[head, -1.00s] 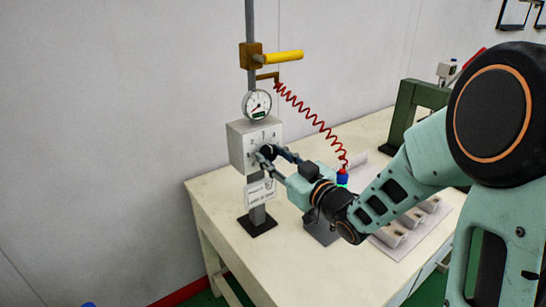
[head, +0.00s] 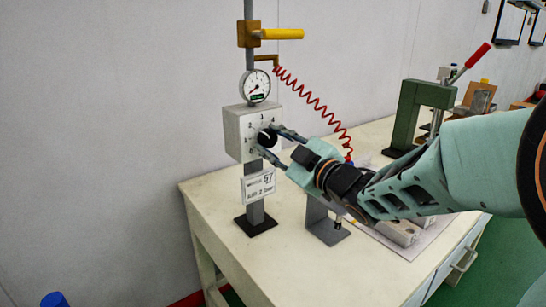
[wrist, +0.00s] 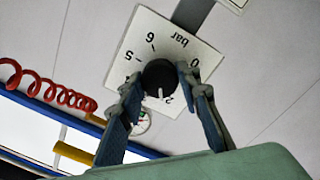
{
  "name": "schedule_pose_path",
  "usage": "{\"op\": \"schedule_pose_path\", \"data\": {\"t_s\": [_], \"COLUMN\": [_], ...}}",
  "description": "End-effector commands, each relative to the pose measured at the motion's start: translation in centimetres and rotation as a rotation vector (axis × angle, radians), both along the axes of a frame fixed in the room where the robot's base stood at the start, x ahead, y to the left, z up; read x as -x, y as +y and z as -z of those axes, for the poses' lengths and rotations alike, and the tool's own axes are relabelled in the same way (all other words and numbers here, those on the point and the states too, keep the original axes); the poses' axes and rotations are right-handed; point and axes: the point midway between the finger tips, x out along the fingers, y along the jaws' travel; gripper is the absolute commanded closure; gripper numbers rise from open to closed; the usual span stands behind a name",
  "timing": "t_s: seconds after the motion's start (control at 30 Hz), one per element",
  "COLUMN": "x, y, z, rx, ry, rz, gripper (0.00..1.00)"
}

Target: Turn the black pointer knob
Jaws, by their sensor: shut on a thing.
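The black pointer knob (head: 266,138) is on the front of a pale grey box (head: 238,134) on a post. In the wrist view the round knob (wrist: 159,77) sits on a white dial plate (wrist: 132,48) marked in bar, its white pointer line close to the 2. My gripper (head: 270,139) reaches the knob from the right in the head view. Its two fingers are shut on the knob, one on each side. They partly cover the plate's numbers. A round gauge (head: 256,85) stands above the box; its reading is too small to tell.
A yellow-handled lever (head: 281,34) is above the gauge. A red coiled hose (head: 318,106) hangs behind my gripper. A handwritten card (head: 258,186) hangs below the box. A green press (head: 408,112) stands at the right. The front of the table (head: 290,265) is clear.

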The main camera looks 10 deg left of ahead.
Motion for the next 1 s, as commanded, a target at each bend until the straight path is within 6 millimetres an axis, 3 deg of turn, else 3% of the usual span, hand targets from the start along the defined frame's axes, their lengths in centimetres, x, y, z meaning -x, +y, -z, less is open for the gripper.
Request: {"op": "schedule_pose_path", "data": {"t_s": [0.33,0.87,0.9,1.0], "x": [-0.02,-0.02,-0.02,-0.02], "y": [-0.04,-0.04,-0.04,-0.03], "z": [0.27,0.09,0.09,0.08], "rx": [0.099,0.118,0.118,0.117], "ry": [-0.109,-0.128,-0.128,-0.127], "rz": [0.001,0.001,0.001,0.0], "gripper": [0.93,0.93,0.67,0.56]}}
